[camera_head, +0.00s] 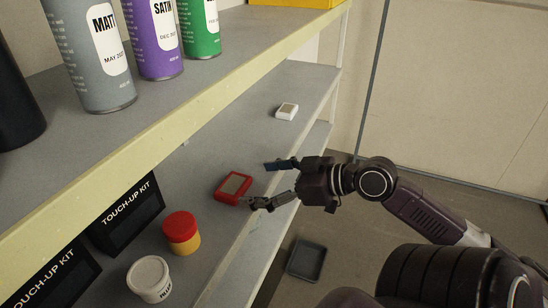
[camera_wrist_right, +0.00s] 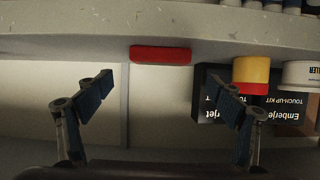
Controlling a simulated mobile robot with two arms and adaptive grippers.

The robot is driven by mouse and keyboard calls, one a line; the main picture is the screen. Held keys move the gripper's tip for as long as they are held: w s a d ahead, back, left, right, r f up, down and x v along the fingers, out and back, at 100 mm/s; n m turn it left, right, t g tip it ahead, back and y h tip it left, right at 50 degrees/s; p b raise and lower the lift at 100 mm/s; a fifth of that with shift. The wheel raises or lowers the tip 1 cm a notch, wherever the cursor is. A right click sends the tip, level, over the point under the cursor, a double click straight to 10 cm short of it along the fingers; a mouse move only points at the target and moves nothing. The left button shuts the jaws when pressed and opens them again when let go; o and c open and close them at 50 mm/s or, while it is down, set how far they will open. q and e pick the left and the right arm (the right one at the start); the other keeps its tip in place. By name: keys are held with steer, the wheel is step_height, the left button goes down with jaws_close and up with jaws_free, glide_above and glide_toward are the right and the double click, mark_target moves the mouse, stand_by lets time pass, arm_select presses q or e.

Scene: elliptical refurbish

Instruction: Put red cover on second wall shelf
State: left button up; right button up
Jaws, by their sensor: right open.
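The red cover (camera_head: 229,196), a small flat red piece with a grey-brown top, lies on the shelf board (camera_head: 200,165) below the one with the spray cans. It is near that board's front edge. My right gripper (camera_head: 261,184) is open and empty just right of the red cover, its two fingers pointing toward it. In the right wrist view the red cover (camera_wrist_right: 160,55) lies centred ahead, beyond and between the open fingers (camera_wrist_right: 162,88), with no contact visible. My left gripper is not in view.
A white cover (camera_head: 287,111) lies farther back on the same board. A red-lidded yellow jar (camera_head: 182,236), a white jar (camera_head: 150,279) and black touch-up kit boxes (camera_head: 125,215) stand nearer. Spray cans (camera_head: 100,55) stand above. A dark tray (camera_head: 306,260) lies on the floor.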

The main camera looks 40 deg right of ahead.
steer(key=shift+v, duration=2.05)
steer(key=d+f+m+h, duration=0.4)
steer(key=d+f+m, duration=0.1)
steer(key=d+f, duration=0.8)
steer(key=s+d+f+m+g+h, duration=0.1)
steer(key=s+f+m+g, duration=0.15)
steer(key=f, duration=1.05)
steer(key=s+d+f+m+g+h, duration=0.15)
steer(key=s+f, duration=0.25)
steer(key=f, duration=0.8)
steer(key=s+a+f+n+g, duration=0.1)
steer(key=s+a+f, duration=0.25)
steer(key=f, duration=0.35)
steer(key=s+a+f+g, duration=0.2)
steer(key=s+a+f, duration=0.15)
steer(key=f, duration=0.35)
steer(key=s+a+f+n+g, duration=0.1)
steer(key=s+a+f, duration=0.2)
steer(key=s+f, duration=0.25)
steer(key=s+a+f+n+g, duration=0.1)
steer(key=s+a+f+n, duration=0.1)
steer(key=s+a+f, duration=0.4)
steer(key=s+a+f+n+g+y, duration=0.1)
steer(key=s+a+f, duration=0.5)
steer(key=a, duration=0.7)
steer(key=shift+s+f+n+g+b, duration=0.3)
steer(key=shift+s+n+g, duration=0.4)
steer(key=shift+s+n, duration=0.35)
